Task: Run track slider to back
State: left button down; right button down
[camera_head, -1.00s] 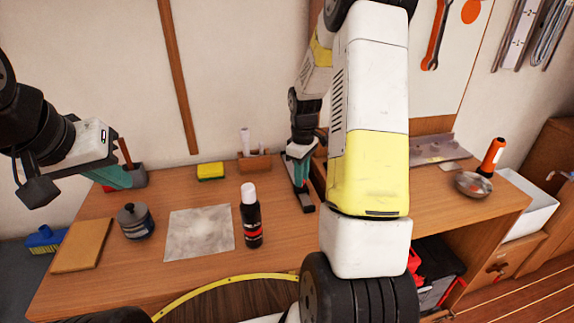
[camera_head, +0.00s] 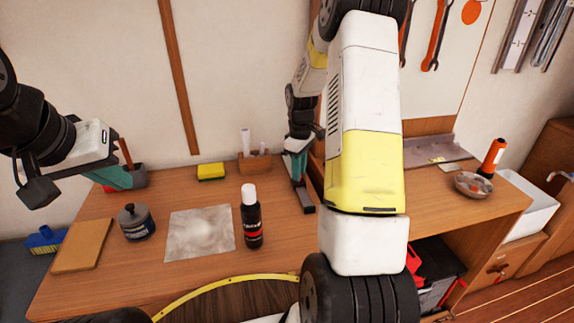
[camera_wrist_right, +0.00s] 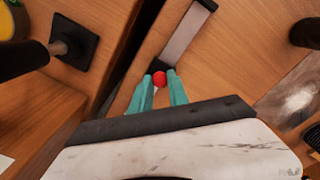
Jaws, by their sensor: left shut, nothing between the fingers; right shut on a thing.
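The track (camera_wrist_right: 188,36) is a grey metal strip with a dark end stop, seen in the right wrist view. Its near end (camera_head: 304,196) shows on the bench in the head view. A black slider block (camera_wrist_right: 151,69) with a red knob (camera_wrist_right: 159,78) sits on it. My right gripper (camera_wrist_right: 160,88) is shut on the red knob, one teal finger on each side. In the head view my right gripper (camera_head: 295,167) is partly hidden, and the slider is hidden there. My left gripper (camera_head: 128,180) is shut and empty, at the bench's left.
A wooden holder (camera_head: 255,163) stands near the wall. My right forearm covers the bench's middle.

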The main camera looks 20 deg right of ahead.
jog(key=w, duration=1)
jog(key=w+d, duration=0.1)
jog(key=w, duration=0.4)
jog(key=shift+w, duration=0.2)
jog(key=c, duration=1.3)
grip_release()
jog(key=shift+o, duration=0.2)
notch_tip(320, 180, up, 8)
